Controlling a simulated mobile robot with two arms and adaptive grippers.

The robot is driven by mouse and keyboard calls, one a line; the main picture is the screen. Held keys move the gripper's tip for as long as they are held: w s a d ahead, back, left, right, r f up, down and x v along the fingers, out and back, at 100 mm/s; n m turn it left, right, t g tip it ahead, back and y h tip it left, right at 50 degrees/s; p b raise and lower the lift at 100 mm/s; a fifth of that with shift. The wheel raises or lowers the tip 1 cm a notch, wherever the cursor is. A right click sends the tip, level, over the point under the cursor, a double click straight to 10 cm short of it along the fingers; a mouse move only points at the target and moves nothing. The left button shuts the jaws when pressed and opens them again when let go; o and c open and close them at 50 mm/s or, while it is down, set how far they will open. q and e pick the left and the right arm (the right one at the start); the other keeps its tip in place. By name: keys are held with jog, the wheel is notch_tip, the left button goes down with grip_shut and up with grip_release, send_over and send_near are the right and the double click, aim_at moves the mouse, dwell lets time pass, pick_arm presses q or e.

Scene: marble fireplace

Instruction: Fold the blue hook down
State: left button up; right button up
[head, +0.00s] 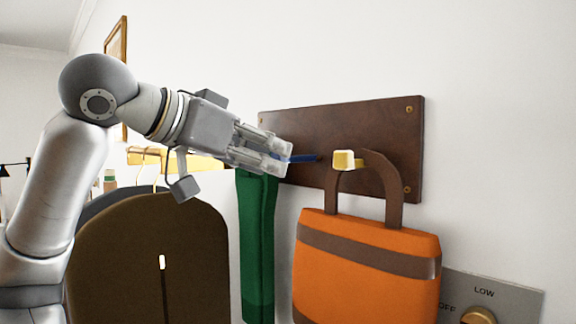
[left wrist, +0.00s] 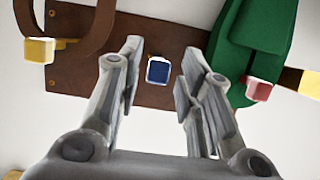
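The blue hook (head: 303,158) sticks out from a dark brown wall board (head: 385,115), between the green hanging item and the orange bag. In the left wrist view its square blue end (left wrist: 158,71) faces the camera. My left gripper (head: 280,157) has its fingers at the hook's outer end. In the left wrist view the fingers (left wrist: 161,66) are apart, one on each side of the blue end, with a gap on both sides. My right gripper is in neither view.
An orange bag (head: 365,270) hangs from a yellow-ended hook (head: 343,160) to the right. A green item (head: 256,245) hangs below my gripper, by a red-ended hook (left wrist: 258,88). A brown garment (head: 150,265) hangs at left; a metal control plate (head: 515,300) is lower right.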

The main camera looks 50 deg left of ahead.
pick_arm(q)
jog(key=shift+v, duration=1.8)
